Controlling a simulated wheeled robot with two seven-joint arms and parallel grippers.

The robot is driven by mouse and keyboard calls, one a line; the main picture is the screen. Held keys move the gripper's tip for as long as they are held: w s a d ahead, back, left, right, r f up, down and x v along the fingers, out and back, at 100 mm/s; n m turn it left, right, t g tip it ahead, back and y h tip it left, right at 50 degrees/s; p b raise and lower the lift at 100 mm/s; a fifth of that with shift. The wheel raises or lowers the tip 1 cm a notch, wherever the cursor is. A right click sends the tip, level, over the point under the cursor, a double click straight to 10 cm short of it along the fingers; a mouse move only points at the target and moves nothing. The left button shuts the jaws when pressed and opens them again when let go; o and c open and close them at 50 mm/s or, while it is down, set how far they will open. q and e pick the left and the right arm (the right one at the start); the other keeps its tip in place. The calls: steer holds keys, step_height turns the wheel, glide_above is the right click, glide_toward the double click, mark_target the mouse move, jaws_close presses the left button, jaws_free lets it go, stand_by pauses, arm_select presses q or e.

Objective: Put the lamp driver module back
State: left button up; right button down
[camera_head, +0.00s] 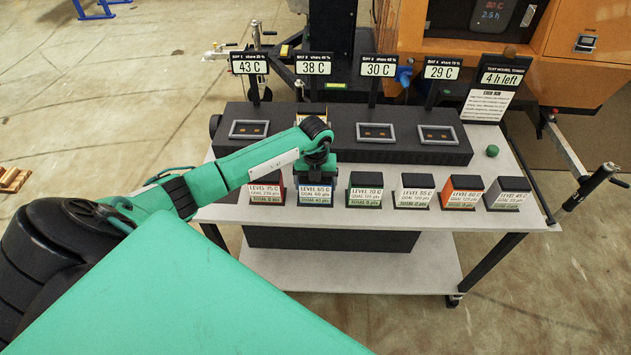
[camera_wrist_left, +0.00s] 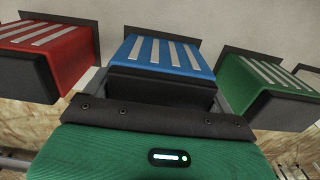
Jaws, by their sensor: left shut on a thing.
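The blue lamp driver module (camera_wrist_left: 163,52) has a ridged light-striped face and a black end. It stands in the front row between the red module (camera_wrist_left: 65,50) and the green module (camera_wrist_left: 262,82). My left gripper (camera_head: 317,170) reaches down over it, behind the card reading LEVEL 65 C (camera_head: 315,196). In the left wrist view my gripper (camera_wrist_left: 160,92) is shut on the blue module's black end. In the head view the gripper and wrist hide most of the module. I cannot tell whether its base touches its stand. My right gripper is not in view.
A dark bay housing (camera_head: 345,150) runs behind the row, with framed sockets (camera_head: 375,132) under temperature signs; my arm hides the second bay. White (camera_head: 415,182), orange (camera_head: 462,183) and grey (camera_head: 509,184) modules stand to the right. A green knob (camera_head: 492,151) is on the white cart top (camera_head: 500,155).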

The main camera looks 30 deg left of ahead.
arm_select(q)
steer(key=o, duration=1.3)
steer(key=shift+f, duration=0.1)
steer(key=shift+r, duration=0.3)
step_height(320, 180, up, 12)
steer(key=b, duration=0.2)
steer(key=shift+f+b, duration=0.15)
steer(key=shift+b, duration=0.15)
